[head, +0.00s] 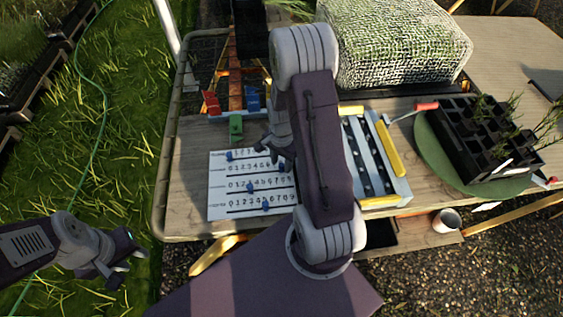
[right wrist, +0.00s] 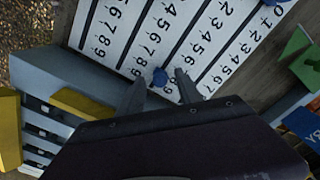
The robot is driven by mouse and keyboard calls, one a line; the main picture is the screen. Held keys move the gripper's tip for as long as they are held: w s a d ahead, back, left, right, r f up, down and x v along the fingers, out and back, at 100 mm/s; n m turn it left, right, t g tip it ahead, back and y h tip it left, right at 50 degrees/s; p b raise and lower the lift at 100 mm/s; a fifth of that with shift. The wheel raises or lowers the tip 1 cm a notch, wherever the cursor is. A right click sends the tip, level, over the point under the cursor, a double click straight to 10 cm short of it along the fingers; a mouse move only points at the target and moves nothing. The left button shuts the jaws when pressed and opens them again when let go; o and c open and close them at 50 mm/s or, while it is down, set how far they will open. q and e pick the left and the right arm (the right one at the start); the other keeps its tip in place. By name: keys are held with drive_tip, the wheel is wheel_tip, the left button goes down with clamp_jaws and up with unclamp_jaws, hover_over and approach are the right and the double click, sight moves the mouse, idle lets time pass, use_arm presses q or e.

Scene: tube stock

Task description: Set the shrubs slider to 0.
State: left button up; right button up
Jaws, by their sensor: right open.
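The white slider board (head: 216,205) lies on the table with several rows of digits, each with a blue knob; the row labels are too small to read. One knob (head: 281,167) sits near the high digits of the second row from the top. In the right wrist view a blue knob (right wrist: 160,77) stands near the 8 and 9 end of its row. My right gripper (head: 274,150) is over the board, open, its two fingertips (right wrist: 161,85) on either side of that knob. I cannot tell whether they touch it. My left gripper (head: 125,266) is open and empty over the grass.
Right of the board is a blue-grey rack with yellow bars (head: 387,148). Red, blue and green blocks (head: 236,127) stand behind the board. A black plant tray (head: 470,165) and a cup (head: 446,220) are further right. My right arm hides part of the table.

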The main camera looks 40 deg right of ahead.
clamp_jaws()
idle(1.4)
